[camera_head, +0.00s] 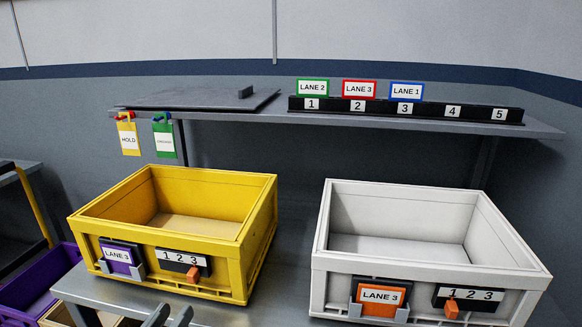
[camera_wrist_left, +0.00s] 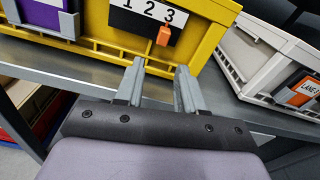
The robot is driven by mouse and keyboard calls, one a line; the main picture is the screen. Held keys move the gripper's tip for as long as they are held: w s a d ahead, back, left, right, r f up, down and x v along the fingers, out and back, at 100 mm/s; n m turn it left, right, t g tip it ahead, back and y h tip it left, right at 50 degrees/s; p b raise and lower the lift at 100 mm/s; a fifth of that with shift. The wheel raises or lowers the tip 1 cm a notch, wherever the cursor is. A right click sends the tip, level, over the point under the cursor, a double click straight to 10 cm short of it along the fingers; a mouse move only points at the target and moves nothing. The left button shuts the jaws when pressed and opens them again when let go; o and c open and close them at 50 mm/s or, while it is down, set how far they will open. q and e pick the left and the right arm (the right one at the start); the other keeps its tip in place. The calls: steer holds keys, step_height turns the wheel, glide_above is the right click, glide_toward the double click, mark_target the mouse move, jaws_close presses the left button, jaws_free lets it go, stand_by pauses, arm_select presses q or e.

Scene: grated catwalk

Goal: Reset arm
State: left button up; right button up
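My left gripper (camera_head: 172,314) shows at the bottom edge of the head view, in front of the yellow crate (camera_head: 225,262). In the left wrist view the left gripper (camera_wrist_left: 160,72) has its two fingers apart with nothing between them. The fingertips are near the lower front of the yellow crate (camera_wrist_left: 100,42), below its 1 2 3 plate. I cannot tell whether they touch the crate. The orange pointer (camera_head: 193,274) on that plate sits under the 3. My right gripper is in neither view.
A white crate (camera_head: 335,262) stands right of the yellow one on the metal bench (camera_head: 135,297); its orange pointer (camera_head: 451,308) is under the 1. A shelf (camera_head: 230,116) behind holds a numbered rack (camera_head: 430,109) with lane cards. A purple bin (camera_head: 40,285) is lower left.

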arm_select(q)
steer(key=s+d+f+n+g, duration=0.2)
steer(key=s+f+n, duration=0.5)
steer(key=f+n, duration=0.4)
steer(key=s+d+f+n+g, duration=0.1)
steer(key=s+f+n+g, duration=0.4)
steer(key=n, duration=1.7)
step_height(320, 180, down, 6)
steer(key=shift+s+d+r+h, duration=0.1)
steer(key=shift+s+d+h, duration=0.25)
steer(key=shift+s, duration=0.65)
